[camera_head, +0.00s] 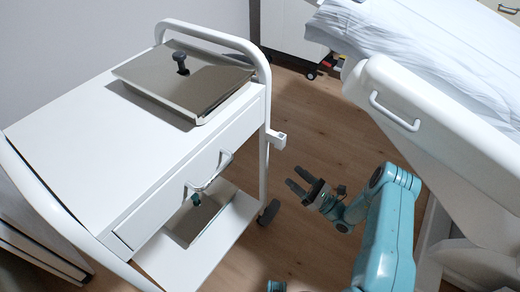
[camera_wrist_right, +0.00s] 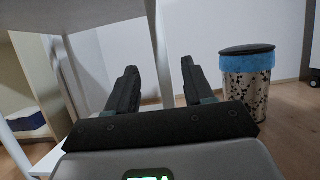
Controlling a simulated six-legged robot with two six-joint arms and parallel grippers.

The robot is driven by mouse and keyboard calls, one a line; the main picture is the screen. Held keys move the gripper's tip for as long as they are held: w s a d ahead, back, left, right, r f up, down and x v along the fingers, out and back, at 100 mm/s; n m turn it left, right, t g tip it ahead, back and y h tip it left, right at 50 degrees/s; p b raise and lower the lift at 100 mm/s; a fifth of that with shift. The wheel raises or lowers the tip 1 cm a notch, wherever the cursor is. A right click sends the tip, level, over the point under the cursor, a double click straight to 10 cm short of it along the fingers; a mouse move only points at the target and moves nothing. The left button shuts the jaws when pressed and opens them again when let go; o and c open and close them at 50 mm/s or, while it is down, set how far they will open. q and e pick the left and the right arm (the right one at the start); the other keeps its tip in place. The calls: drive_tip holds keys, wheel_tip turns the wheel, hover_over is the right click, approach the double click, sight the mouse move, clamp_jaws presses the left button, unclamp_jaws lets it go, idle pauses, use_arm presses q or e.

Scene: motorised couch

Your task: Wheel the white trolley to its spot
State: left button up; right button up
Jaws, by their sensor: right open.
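The white trolley (camera_head: 95,143) stands upright on the wooden floor at the left of the head view. It has a drawer with a metal handle (camera_head: 209,171), a raised tube rail (camera_head: 264,75) and a lower shelf. My right gripper (camera_head: 304,182) is open and empty, to the right of the trolley and apart from it. In the right wrist view the open fingers (camera_wrist_right: 158,88) point forward with nothing between them, and a white leg stands just beyond. My left gripper is not in view.
A grey lidded tray (camera_head: 180,77) lies on the trolley top. The white couch (camera_head: 430,115) is at the right. A white cabinet (camera_head: 292,28) stands at the back. A patterned bin (camera_wrist_right: 247,92) with a blue liner shows in the wrist view. Bare floor lies between trolley and couch.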

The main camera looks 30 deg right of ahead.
sight(260, 148)
drive_tip(key=b+x, duration=0.2)
drive_tip(key=x, duration=1.3)
drive_tip(key=shift+w+a+b, duration=0.3)
drive_tip(key=shift+a+b, duration=0.05)
clamp_jaws()
